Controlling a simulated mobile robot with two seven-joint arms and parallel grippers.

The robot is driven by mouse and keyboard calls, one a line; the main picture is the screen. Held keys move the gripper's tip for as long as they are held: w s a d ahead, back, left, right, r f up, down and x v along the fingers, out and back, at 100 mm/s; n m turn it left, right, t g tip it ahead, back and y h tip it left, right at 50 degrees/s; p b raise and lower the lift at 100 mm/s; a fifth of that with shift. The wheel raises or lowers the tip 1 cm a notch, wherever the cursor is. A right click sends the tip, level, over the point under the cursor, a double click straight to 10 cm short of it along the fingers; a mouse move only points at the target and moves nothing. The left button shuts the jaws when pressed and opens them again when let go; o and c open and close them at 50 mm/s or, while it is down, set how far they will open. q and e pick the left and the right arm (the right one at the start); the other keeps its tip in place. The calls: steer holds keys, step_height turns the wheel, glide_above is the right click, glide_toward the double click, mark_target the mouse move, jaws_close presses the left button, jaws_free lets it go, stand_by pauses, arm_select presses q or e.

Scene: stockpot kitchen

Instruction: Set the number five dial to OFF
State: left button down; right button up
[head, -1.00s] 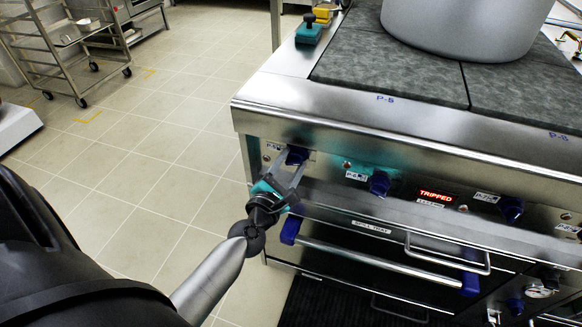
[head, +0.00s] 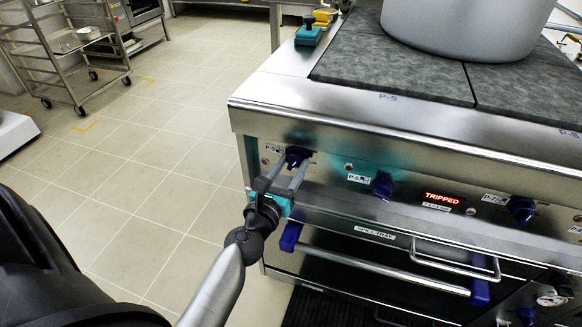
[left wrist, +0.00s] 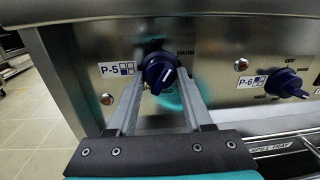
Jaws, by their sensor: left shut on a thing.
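The number five dial is a dark blue knob (head: 297,155) at the left end of the cooker's front panel, beside a P-5 label. In the left wrist view the dial (left wrist: 158,71) sits between the fingertips, its ridge slanting toward the lower left. WARM reads at its upper right; the word above is hard to read, and the lower lettering is partly covered. My left gripper (head: 284,172) is shut on this dial, a finger on either side; it also shows in the left wrist view (left wrist: 160,95). My right gripper is not in view.
The P-6 dial (head: 383,188) and P-7 dial (head: 521,210) are to the right. A red TRIPPED display (head: 442,198) is lit between them. A spill tray handle (head: 455,260) and a long rail (head: 380,260) stick out below. A big pot (head: 465,30) stands on top.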

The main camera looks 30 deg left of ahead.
arm_select(q)
steer(key=n, duration=0.4)
steer(key=shift+b, duration=0.35)
steer(key=shift+d+n, duration=0.1)
steer(key=shift+n, duration=0.9)
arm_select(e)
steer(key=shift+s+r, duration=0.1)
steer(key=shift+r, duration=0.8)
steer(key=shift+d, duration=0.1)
arm_select(q)
steer(key=shift+c, duration=1.5)
jaws_free()
